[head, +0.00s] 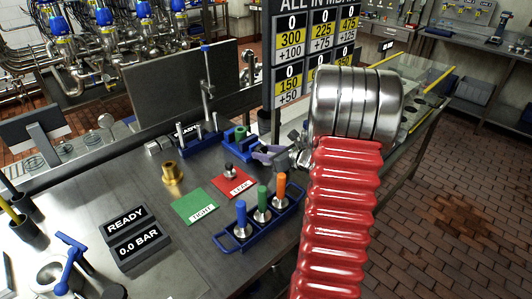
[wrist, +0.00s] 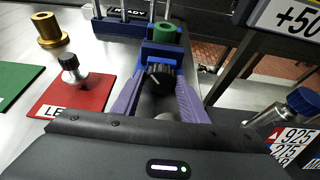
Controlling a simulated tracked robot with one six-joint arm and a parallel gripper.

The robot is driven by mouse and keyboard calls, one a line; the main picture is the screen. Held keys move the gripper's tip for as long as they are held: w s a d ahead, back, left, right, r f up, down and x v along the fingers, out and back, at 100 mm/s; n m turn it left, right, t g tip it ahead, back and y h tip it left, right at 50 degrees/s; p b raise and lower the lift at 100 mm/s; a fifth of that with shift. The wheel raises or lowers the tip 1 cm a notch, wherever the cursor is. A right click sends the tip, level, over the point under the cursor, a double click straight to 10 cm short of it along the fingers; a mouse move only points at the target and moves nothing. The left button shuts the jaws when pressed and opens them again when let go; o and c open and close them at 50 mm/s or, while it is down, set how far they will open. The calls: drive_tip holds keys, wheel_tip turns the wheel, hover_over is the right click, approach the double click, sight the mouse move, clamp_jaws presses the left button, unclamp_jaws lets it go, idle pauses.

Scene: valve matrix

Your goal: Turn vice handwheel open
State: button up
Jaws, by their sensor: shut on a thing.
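The blue vice (wrist: 148,50) stands on the bench with a green ring-shaped piece (wrist: 166,32) in it. Its small dark ribbed handwheel (wrist: 157,75) faces me. My gripper (wrist: 158,82) has purple fingers, one on each side of the handwheel, and is shut on it. The handwheel is hidden in the head view by my fingers.
A red LEAK mat (head: 233,184) with a metal fitting (head: 229,171), a green TIGHT mat (head: 194,206) and a brass part (head: 171,173) lie left. A blue rack (head: 260,222) of coloured-handled tools stands in front. A pressure sign (head: 308,50) rises behind.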

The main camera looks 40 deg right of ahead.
drive_tip(key=c, duration=0.3)
drive_tip(key=shift+n, duration=0.3)
drive_tip(key=shift+a+n+h, duration=0.2)
drive_tip(key=shift+n+h, duration=0.5)
drive_tip(key=shift+n, duration=0.15)
drive_tip(key=shift+a+n+h, duration=0.15)
drive_tip(key=shift+n+h, duration=0.55)
drive_tip(key=shift+n, duration=0.15)
drive_tip(key=shift+f, duration=0.1)
drive_tip(key=o, duration=1)
drive_tip(key=shift+r, duration=5)
